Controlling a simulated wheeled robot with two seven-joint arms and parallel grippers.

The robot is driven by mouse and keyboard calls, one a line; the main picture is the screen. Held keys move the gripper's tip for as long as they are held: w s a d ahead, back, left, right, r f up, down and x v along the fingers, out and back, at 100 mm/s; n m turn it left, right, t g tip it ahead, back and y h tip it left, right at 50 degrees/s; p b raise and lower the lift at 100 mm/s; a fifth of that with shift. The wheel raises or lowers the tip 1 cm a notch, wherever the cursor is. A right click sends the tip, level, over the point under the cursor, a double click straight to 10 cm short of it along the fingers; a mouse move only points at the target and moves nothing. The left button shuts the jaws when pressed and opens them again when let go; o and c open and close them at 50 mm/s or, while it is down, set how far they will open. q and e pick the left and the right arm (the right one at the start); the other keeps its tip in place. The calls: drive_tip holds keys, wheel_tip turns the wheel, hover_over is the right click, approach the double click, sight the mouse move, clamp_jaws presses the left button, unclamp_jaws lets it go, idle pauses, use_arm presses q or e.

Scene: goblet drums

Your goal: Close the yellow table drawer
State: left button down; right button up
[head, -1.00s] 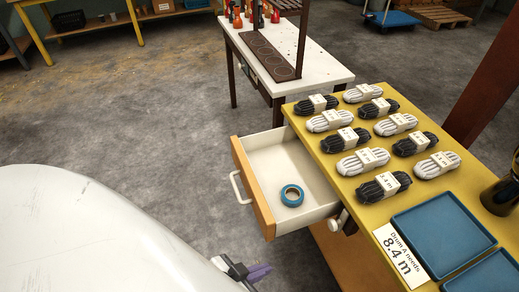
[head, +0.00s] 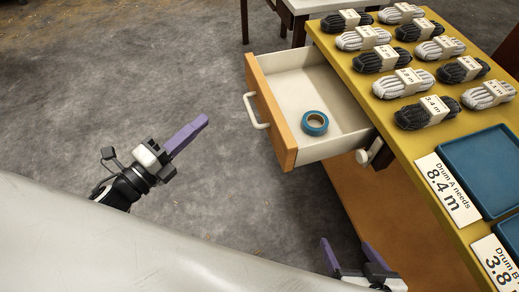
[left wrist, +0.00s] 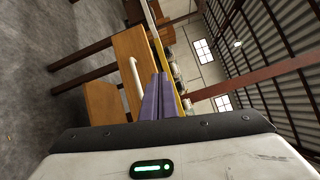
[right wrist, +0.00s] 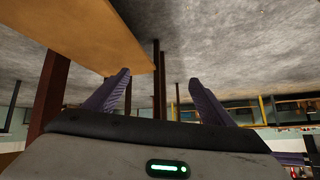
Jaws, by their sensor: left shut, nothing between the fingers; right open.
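The yellow table's drawer (head: 272,112) is pulled open in the head view, with a white inside and an orange-brown front. Its white handle (head: 255,112) faces left. My left gripper (head: 202,121) is shut and empty, in the air to the left of the handle and apart from it. The left wrist view shows the handle (left wrist: 134,88) beyond the shut purple fingers (left wrist: 159,78). My right gripper (head: 348,246) is open, low in front of the drawer, beside the yellow table (head: 400,112). Its spread fingers (right wrist: 154,92) hold nothing in the right wrist view.
A blue tape roll (head: 314,123) lies in the drawer. Black and white rope bundles (head: 402,83), blue trays (head: 485,165) and a "Drum A needs 8.4 m" card (head: 448,188) are on the tabletop. A white table (head: 318,5) stands behind. Floor left of the drawer is clear.

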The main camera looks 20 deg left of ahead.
use_arm(q)
drive_tip(key=s+d+f+m+g+h+b, duration=0.15)
drive_tip(key=m+g+h+b, duration=0.35)
drive_tip(key=m, duration=0.8)
drive_tip(key=m+g+h+b, duration=0.2)
drive_tip(key=m+h, duration=0.1)
drive_tip(key=m, duration=0.6)
approach(278, 129)
drive_tip(key=x, duration=0.6)
drive_tip(key=shift+w+d+f, duration=0.1)
drive_tip(key=shift+w+f, duration=0.05)
drive_tip(key=shift+w, duration=0.05)
use_arm(e)
drive_tip(key=shift+y, duration=0.3)
drive_tip(key=f, duration=0.3)
drive_tip(key=a+f, duration=0.1)
drive_tip(key=f, duration=0.1)
drive_tip(key=shift+w+f, duration=0.15)
drive_tip(key=shift+w, duration=0.15)
use_arm(q)
drive_tip(key=shift+p, duration=0.3)
use_arm(e)
drive_tip(key=shift+s, duration=0.1)
